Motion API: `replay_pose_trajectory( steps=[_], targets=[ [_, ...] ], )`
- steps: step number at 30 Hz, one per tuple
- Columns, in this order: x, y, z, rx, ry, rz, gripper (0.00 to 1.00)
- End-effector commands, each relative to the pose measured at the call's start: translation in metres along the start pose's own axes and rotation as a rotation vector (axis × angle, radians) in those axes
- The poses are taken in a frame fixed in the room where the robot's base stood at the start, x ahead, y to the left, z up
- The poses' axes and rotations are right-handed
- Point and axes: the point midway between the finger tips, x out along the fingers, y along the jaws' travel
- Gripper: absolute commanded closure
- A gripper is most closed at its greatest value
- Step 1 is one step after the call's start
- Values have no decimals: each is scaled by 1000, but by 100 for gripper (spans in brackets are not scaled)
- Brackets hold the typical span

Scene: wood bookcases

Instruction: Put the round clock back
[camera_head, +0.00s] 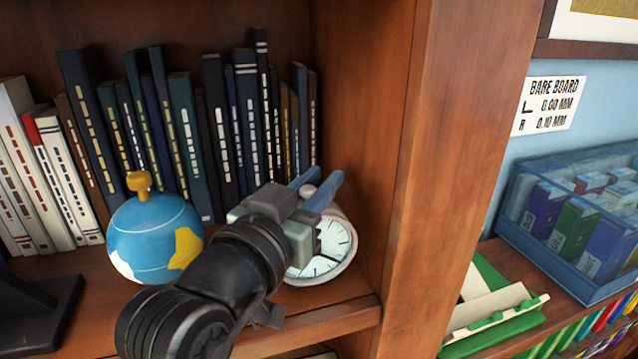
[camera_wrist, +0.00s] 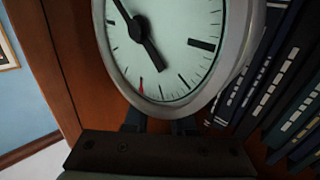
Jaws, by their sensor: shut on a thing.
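The round clock (camera_head: 339,250) has a white dial and a pale rim. In the head view it is at the right end of the bookcase shelf, beside the upright panel, and my gripper partly hides it. In the wrist view the clock (camera_wrist: 165,45) fills the upper middle, with dark hands and a red mark. My gripper (camera_head: 322,192) is shut on the clock near its rim. In the wrist view the fingers (camera_wrist: 160,124) show only partly below the rim. I cannot tell whether the clock touches the shelf.
A blue globe (camera_head: 154,238) stands left of my arm. A row of books (camera_head: 215,130) lines the back of the shelf. The wooden upright (camera_head: 425,170) is close on the right. Beyond it are a blue bin (camera_head: 560,255) and a green holder (camera_head: 500,310).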

Motion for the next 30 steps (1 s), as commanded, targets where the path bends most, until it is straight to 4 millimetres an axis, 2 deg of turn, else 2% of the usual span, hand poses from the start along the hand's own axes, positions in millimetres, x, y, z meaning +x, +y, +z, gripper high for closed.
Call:
replay_pose_trajectory(
  steps=[4, 15, 16, 20, 21, 30],
  targets=[
    [-1, 0, 9, -1, 4, -1, 100],
    [0, 0, 14, 1, 4, -1, 100],
    [0, 0, 14, 0, 1, 0, 73],
    [0, 0, 13, 0, 0, 0, 50],
    [0, 0, 13, 0, 0, 0, 47],
    [0, 0, 11, 0, 1, -1, 47]
  ],
)
